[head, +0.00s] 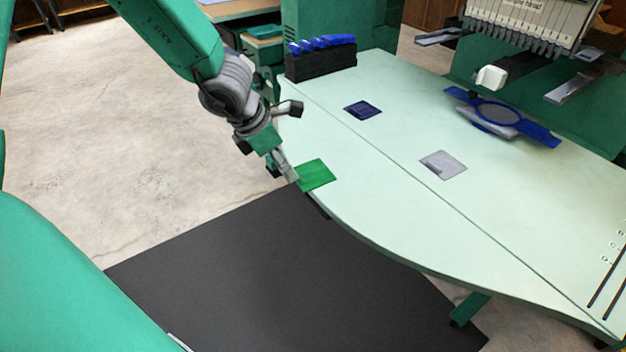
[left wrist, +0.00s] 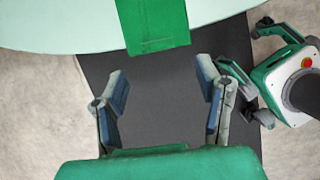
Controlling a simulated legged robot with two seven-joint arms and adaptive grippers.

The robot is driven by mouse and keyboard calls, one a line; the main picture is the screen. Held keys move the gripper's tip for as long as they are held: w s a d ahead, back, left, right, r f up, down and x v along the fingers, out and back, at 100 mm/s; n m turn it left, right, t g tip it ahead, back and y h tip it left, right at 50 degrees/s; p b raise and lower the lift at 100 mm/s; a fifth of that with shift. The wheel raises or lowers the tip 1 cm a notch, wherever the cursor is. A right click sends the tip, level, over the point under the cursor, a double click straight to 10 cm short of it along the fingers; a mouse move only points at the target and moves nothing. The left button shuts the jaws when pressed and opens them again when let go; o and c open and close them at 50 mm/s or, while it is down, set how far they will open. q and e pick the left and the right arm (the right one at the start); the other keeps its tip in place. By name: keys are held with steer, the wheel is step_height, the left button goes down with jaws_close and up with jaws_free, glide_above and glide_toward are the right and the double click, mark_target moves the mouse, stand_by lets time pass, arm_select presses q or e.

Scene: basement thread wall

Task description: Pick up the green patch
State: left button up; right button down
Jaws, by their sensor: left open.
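The green patch (head: 317,175) lies flat at the left edge of the pale green table, its near end at or over the rim. My left gripper (head: 291,176) is beside the patch at the table edge, and its tip overlaps the patch's left side in the head view. In the left wrist view the patch (left wrist: 154,22) is straight ahead of the jaws. There my left gripper (left wrist: 162,92) is open, with nothing between its fingers. My right gripper is not in the head view.
The table (head: 400,215) also bears a dark blue patch (head: 363,110), a grey patch (head: 443,165), a black rack (head: 320,64) with blue items, and a blue hoop (head: 498,113) under the embroidery machine head (head: 530,22). A black mat (head: 290,270) covers the floor in front.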

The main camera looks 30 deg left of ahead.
mark_target(312, 172)
arm_select(q)
steer(key=b+x, duration=0.1)
steer(key=x, duration=0.2)
steer(key=b+x, duration=0.1)
steer(key=x, duration=0.1)
steer(key=shift+w+d+r+b, duration=0.25)
steer(key=shift+w+b, duration=0.05)
steer(key=shift+w, duration=0.05)
steer(key=c, duration=0.8)
steer(key=shift+a+f, duration=0.1)
steer(key=shift+a, duration=0.05)
steer(key=shift+s, duration=0.1)
